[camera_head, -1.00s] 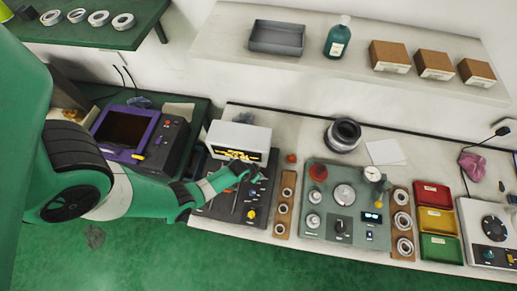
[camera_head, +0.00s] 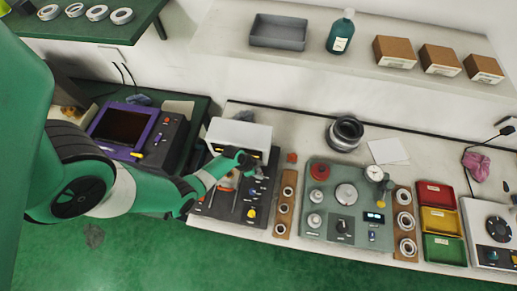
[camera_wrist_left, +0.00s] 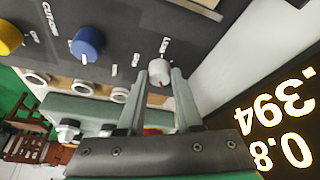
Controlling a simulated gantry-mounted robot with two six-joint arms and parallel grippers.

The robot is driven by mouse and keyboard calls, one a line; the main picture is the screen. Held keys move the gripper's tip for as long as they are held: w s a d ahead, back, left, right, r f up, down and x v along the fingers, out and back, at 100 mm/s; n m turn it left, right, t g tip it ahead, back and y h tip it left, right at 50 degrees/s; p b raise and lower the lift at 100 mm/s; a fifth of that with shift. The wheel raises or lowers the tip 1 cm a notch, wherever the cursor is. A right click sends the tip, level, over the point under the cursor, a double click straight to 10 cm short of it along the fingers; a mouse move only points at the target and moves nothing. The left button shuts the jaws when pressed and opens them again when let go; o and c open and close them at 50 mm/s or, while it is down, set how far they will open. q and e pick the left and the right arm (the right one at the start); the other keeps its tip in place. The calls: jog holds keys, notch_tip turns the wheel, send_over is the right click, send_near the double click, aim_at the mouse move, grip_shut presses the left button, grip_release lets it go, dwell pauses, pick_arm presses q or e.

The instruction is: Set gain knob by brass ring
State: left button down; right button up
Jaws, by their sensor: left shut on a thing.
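A dark control panel (camera_head: 218,207) stands left of centre on the bench. In the left wrist view, my left gripper (camera_wrist_left: 160,80) is shut on a small white knob (camera_wrist_left: 159,72) with a red mark, one finger on each side. In the head view, my left gripper (camera_head: 246,161) is at the panel's back edge and hides that knob. A blue knob (camera_wrist_left: 87,44) and a yellow knob (camera_wrist_left: 9,37) sit farther along the panel. Lit digits (camera_wrist_left: 283,120) show on the display beside the gripper. I cannot tell which ring is brass. My right gripper is not in view.
A white display box (camera_head: 240,133) stands close behind the gripper. Wooden ring holders (camera_head: 280,231) and a grey-green instrument panel (camera_head: 315,238) are to the right. Red, yellow and green trays (camera_head: 441,247) lie farther right.

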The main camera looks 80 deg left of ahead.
pick_arm(q)
jog(key=c, duration=0.6)
grip_release()
jog(key=p+v, duration=1.1)
jog(key=p, duration=0.1)
jog(key=shift+s+r, duration=0.1)
jog(key=shift+r, duration=0.2)
